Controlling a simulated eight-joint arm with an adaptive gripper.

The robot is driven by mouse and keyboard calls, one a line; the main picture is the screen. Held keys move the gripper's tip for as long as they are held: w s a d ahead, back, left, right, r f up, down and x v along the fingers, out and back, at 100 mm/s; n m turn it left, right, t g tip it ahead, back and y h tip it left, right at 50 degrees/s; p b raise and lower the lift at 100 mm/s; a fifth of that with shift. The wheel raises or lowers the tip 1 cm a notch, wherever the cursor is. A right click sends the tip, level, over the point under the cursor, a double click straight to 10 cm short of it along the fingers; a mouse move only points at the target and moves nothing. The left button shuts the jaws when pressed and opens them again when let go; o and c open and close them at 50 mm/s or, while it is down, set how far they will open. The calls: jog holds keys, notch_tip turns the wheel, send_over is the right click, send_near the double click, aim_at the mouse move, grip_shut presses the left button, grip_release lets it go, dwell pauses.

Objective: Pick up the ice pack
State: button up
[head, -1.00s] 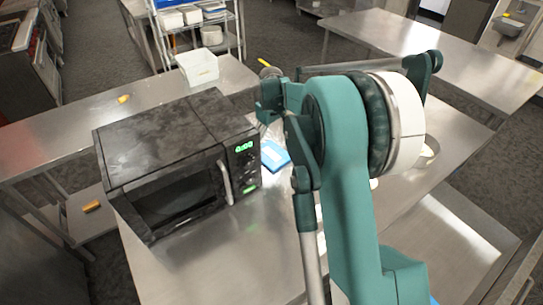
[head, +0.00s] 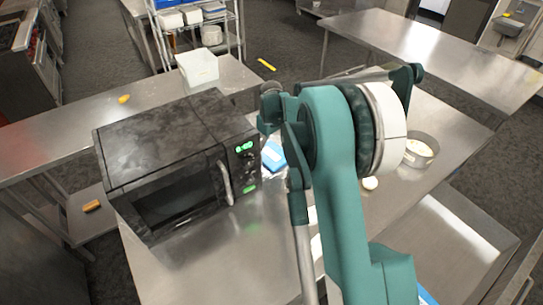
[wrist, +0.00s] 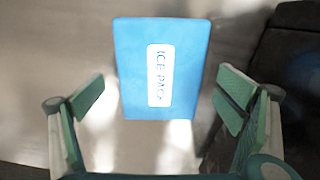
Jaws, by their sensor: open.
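The ice pack (wrist: 185,70) is a flat blue rectangle with a white label reading "ICE PACK". It lies on the steel table between and ahead of the open fingers in the wrist view. In the head view the ice pack (head: 272,156) lies just right of the microwave, partly hidden by my arm. My gripper (wrist: 160,112) is open and empty, with one green finger pad on each side. The gap to the pack is hard to judge. In the head view my arm hides most of the gripper.
The black microwave (head: 165,155) stands close to the left of the ice pack; its dark side also shows at the right of the wrist view (wrist: 290,75). A round metal pan (head: 420,150) and a small pale object (head: 370,183) are on the table to the right. A white bin (head: 198,68) stands behind.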

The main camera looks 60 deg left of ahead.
jog(key=shift+f, duration=0.3)
dwell(0.4)
jog(key=c, duration=1.1)
